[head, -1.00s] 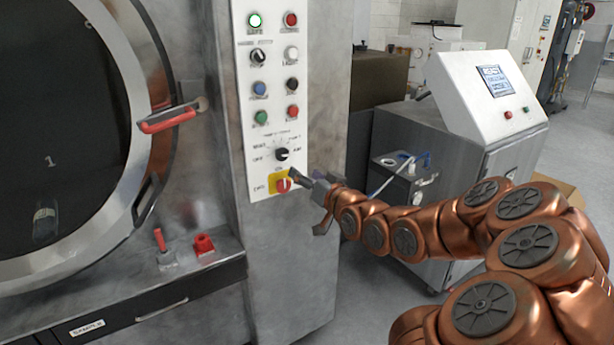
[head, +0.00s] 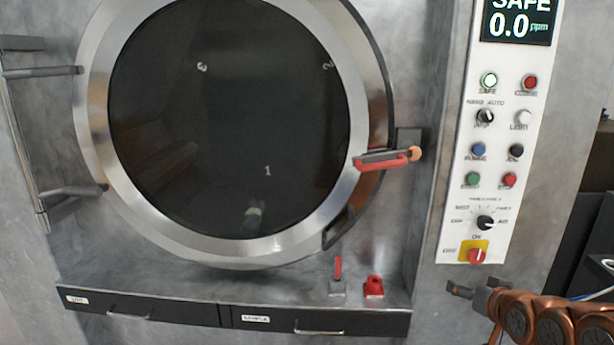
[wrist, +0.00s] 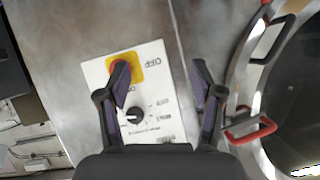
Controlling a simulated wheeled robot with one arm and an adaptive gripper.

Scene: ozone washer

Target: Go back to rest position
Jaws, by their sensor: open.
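My gripper (head: 468,290) is at the lower right of the head view, just below the control panel (head: 500,150). In the wrist view its two fingers (wrist: 160,85) are spread apart with nothing between them. The panel with its red rotary switch on a yellow plate (head: 474,253) lies in front of it; the same switch shows near the left finger in the wrist view (wrist: 134,63). The black selector knob (head: 485,222) sits above that switch.
The round washer door (head: 230,130) is closed against the cabinet, with a red-gripped handle (head: 388,158) at its right. A small red-levered part (head: 338,280) and a red block (head: 374,287) stand on the ledge. Drawers (head: 140,305) run below.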

